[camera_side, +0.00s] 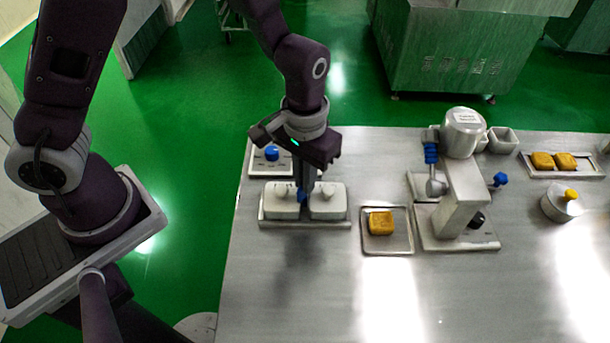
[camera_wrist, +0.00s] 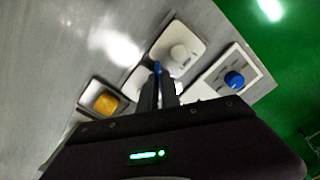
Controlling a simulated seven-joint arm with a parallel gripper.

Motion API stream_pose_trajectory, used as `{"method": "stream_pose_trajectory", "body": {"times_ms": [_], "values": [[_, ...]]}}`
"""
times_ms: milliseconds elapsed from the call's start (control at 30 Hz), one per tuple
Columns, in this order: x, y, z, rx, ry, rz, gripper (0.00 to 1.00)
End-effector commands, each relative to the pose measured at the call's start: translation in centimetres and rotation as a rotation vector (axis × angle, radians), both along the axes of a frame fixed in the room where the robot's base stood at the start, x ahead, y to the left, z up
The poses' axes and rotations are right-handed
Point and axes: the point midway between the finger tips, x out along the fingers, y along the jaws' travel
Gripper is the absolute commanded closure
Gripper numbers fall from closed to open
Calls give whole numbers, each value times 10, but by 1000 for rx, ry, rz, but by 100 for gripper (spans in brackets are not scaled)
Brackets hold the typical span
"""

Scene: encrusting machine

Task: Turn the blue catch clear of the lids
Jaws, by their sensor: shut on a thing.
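The blue catch (camera_side: 301,195) sits between two white lidded containers, and only a small part of it shows below my fingers. In the wrist view the blue catch (camera_wrist: 157,67) shows at the fingertips. My gripper (camera_side: 303,190) points down over the gap between the lids and is shut on the catch. The left lid (camera_side: 283,194) and the right lid (camera_side: 328,193) are white with round knobs, both seated on a metal tray (camera_side: 305,224). One lid (camera_wrist: 178,50) shows clearly in the wrist view; the other is partly hidden by my fingers. The catch's exact angle is hard to tell.
A panel with a blue knob (camera_side: 271,153) stands just behind the lids. A tray with a yellow block (camera_side: 381,223) lies to the right, then a white machine (camera_side: 462,190). The front table is clear.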

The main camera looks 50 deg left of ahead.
Motion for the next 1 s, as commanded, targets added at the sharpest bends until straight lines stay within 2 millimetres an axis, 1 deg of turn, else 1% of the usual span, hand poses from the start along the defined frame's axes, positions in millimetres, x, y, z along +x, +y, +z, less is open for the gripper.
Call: {"method": "stream_pose_trajectory", "body": {"times_ms": [200, 500, 700, 1000], "values": [[0, 0, 0, 0, -1, 203, 100], [0, 0, 0, 0, -1, 450, 100], [0, 0, 0, 0, -1, 568, 100], [0, 0, 0, 0, 0, 659, 100]]}}
